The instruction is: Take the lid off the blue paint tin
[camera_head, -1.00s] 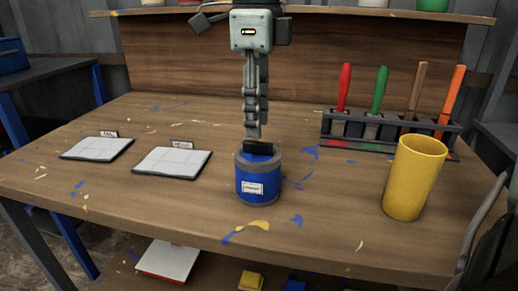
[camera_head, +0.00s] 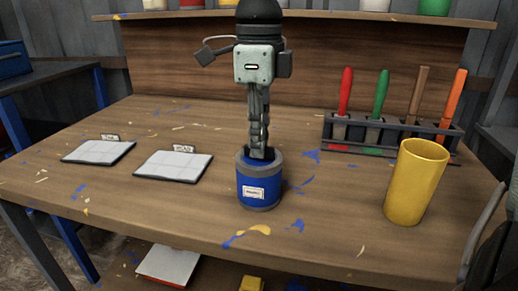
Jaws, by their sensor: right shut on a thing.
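The blue paint tin (camera_head: 259,181) stands upright near the middle of the workbench, with grey bands at top and bottom and a small white label. My right gripper (camera_head: 259,154) comes down from above, its fingers pointing straight down at the tin's top. It is shut on the lid (camera_head: 244,159), of which only a little shows inside the grey rim; the fingers hide the grip itself. The lid appears to sit in the tin, with no gap visible. My left gripper is out of view.
A yellow cup (camera_head: 415,183) stands to the right. Behind it a dark rack (camera_head: 392,134) holds several coloured-handled tools. Two flat pads, one at the left (camera_head: 98,151) and one nearer the tin (camera_head: 173,165), lie on the workbench (camera_head: 130,205). A shelf (camera_head: 330,15) runs along the back.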

